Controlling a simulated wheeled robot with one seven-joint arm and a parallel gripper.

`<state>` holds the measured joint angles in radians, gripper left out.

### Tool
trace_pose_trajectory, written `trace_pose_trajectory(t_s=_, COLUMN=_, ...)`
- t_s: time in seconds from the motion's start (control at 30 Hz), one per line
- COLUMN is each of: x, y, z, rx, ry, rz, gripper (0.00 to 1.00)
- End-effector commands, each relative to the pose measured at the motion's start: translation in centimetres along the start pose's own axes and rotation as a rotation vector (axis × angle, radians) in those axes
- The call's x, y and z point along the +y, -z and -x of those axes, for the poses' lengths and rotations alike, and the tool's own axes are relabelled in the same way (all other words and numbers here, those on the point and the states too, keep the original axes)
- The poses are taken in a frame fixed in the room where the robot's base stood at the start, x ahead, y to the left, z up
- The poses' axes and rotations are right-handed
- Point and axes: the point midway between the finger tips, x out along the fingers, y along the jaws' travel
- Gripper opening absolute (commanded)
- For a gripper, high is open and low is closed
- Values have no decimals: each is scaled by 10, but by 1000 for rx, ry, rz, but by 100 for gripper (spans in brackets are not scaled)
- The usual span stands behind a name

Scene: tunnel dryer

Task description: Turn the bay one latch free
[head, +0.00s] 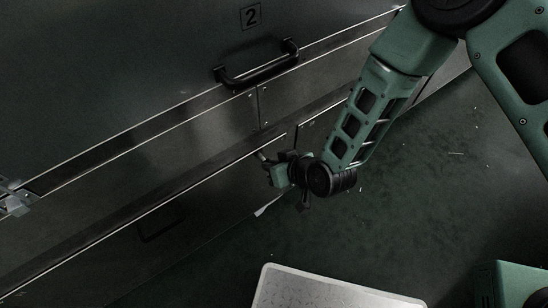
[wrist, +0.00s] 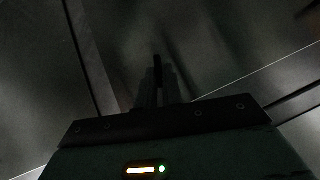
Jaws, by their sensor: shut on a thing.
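My gripper (head: 268,164) is at the lower panel of the dryer wall, beside the lengthwise seam, in the middle of the head view. In the wrist view its two fingers (wrist: 159,88) are close together around a narrow dark piece (wrist: 157,66). The piece looks like the latch, but the fingers hide most of it and its turn angle cannot be told. No bay one label is readable.
A black bar handle (head: 260,72) sits on the upper panel under a "2" sign (head: 250,16). A pale metal fitting (head: 14,198) is at the left edge. A light textured plate (head: 325,288) lies at the bottom. The dark floor (head: 430,185) on the right is mostly clear.

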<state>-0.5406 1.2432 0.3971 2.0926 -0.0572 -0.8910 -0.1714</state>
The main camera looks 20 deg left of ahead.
Motion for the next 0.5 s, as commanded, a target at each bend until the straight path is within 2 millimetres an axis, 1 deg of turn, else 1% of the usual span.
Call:
trace_pose_trajectory(t_s=0.03, x=-3, y=2, z=2, rx=0, ry=-23, rz=30, gripper=0)
trace_pose_trajectory(t_s=0.2, x=-4, y=1, z=0, rx=1, ry=-102, rz=106, gripper=0)
trace_pose_trajectory(t_s=0.5, x=-4, y=0, z=-1, rx=0, ry=-183, rz=182, gripper=0)
